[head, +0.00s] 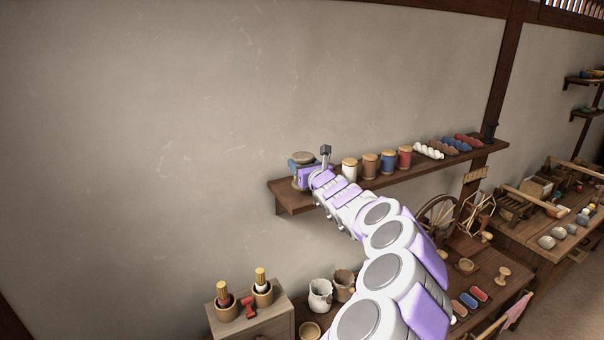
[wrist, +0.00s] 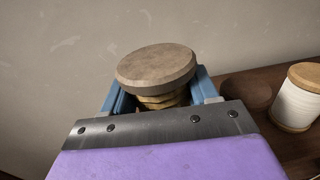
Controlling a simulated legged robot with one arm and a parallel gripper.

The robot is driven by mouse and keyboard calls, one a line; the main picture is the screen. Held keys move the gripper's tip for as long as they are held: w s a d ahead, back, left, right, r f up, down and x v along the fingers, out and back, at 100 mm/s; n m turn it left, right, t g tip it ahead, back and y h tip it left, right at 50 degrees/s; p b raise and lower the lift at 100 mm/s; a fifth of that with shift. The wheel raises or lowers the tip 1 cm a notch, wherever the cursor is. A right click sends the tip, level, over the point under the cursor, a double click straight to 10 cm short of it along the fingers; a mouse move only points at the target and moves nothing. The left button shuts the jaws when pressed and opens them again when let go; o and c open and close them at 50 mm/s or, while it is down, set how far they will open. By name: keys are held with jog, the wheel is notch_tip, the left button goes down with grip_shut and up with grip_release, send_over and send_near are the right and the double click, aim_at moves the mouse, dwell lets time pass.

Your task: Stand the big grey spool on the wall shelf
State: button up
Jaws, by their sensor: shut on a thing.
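The big spool (head: 303,157) has a broad, flat grey-brown top disc. In the wrist view the spool (wrist: 156,67) is between my blue fingers, with a little tan winding showing under the disc. My gripper (head: 302,167) is shut on it at the left end of the wall shelf (head: 288,199). The shelf is a long dark wooden board, also at the right of the wrist view (wrist: 285,147). The spool's lower part is hidden by my gripper, and I cannot tell if it touches the board. Its disc looks slightly tilted in the wrist view.
A white spool (head: 349,169) stands nearest on the right, then brown (head: 370,166), blue (head: 388,163) and red (head: 405,158) ones. Skeins (head: 430,151) lie farther along. Below are a wooden box (head: 283,318) with two cups and a workbench (head: 507,287) with tools. The wall is bare above.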

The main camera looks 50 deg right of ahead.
jog(key=f, duration=0.1)
jog(key=d+f, duration=0.1)
jog(key=shift+s+d+f, duration=0.1)
jog(key=shift+d+f, duration=0.1)
jog(key=shift+f, duration=0.6)
jog(key=shift+a+r, duration=0.2)
jog(key=shift+a, duration=0.6)
jog(key=shift+a+f+b, duration=0.15)
jog(key=shift+a+b, duration=0.05)
jog(key=shift+b, duration=0.2)
jog(key=o, duration=0.8)
jog(key=shift+d, duration=0.1)
jog(key=o, duration=0.4)
jog(key=shift+d+f, duration=0.2)
jog(key=shift+d, duration=0.5)
jog(key=shift+a+r, duration=0.4)
jog(key=shift+a, duration=0.2)
jog(key=b+v, duration=0.3)
jog(key=v, duration=0.8)
jog(key=shift+s, duration=0.45)
